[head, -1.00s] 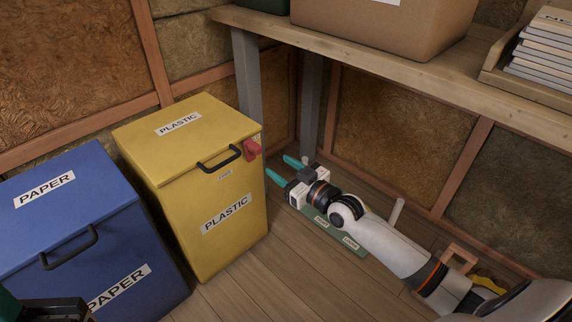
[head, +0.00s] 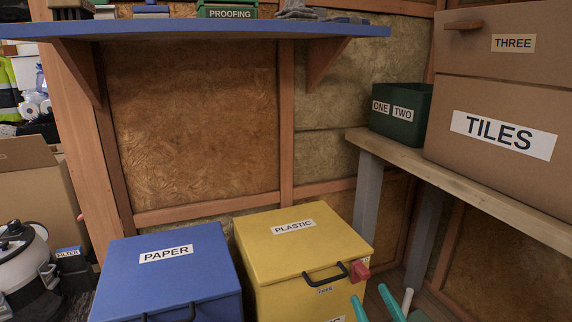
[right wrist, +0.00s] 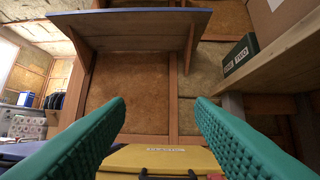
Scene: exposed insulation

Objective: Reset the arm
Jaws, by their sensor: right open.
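My right gripper (head: 369,292) shows only by its teal fingertips at the bottom of the head view, in front of the right side of the yellow plastic bin (head: 290,245). In the right wrist view its two ribbed teal fingers (right wrist: 160,101) stand wide apart with nothing between them. The yellow bin is below and beyond them there, partly cut off by the lower edge. The rest of my right arm is mostly below the head view. My left gripper is not in view.
A blue paper bin (head: 190,262) stands left of the yellow one, both lids shut. A blue shelf (head: 200,29) hangs above. At right, a wooden bench (head: 470,185) holds a green box (head: 400,122) and a tiles carton (head: 500,140). A vacuum cleaner (head: 25,265) stands at far left.

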